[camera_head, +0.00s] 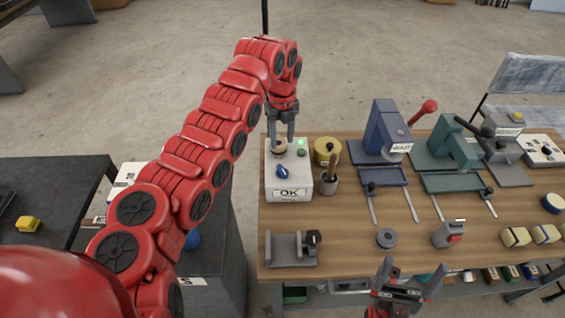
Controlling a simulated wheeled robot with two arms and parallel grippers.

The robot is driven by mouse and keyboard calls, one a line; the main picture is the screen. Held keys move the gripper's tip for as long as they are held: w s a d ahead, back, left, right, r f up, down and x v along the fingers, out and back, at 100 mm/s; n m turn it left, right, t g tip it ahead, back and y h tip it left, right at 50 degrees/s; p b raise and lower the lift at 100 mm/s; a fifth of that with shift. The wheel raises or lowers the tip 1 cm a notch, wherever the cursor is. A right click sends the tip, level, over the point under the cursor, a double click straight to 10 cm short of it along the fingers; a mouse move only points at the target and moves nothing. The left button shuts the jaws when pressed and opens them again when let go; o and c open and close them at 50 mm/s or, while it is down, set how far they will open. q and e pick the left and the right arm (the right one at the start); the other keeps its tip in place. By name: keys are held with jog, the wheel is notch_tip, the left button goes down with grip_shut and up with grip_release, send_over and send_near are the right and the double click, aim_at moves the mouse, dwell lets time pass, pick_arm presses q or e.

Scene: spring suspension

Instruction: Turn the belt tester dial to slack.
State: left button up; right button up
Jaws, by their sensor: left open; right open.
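A white box (301,181) with an "OK" label stands at the left end of the wooden bench. On its top are a blue knob (282,171), a lit green lamp (301,142) and a round tan piece (279,148). I cannot read any dial marking or tell for sure that this box is the belt tester. My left gripper (281,143) points down at the tan piece, fingers apart; I cannot tell whether they touch it. My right gripper (412,272) is open and empty at the bench's front edge.
A yellow round tin (327,147) and a cup with tools (329,184) stand close right of the box. A blue press (386,137) and a green press (449,151) stand further right. A grey fixture (290,250) is in front. Bare wood (345,222) lies between.

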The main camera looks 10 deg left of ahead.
aim_at(282, 169)
pick_arm(q)
jog(key=f+p, duration=0.1)
jog(key=f, duration=0.5)
jog(key=f+p, duration=0.2)
jog(key=f, duration=0.4)
jog(key=shift+w+f, duration=0.2)
jog(key=shift+f, duration=0.1)
grip_shut()
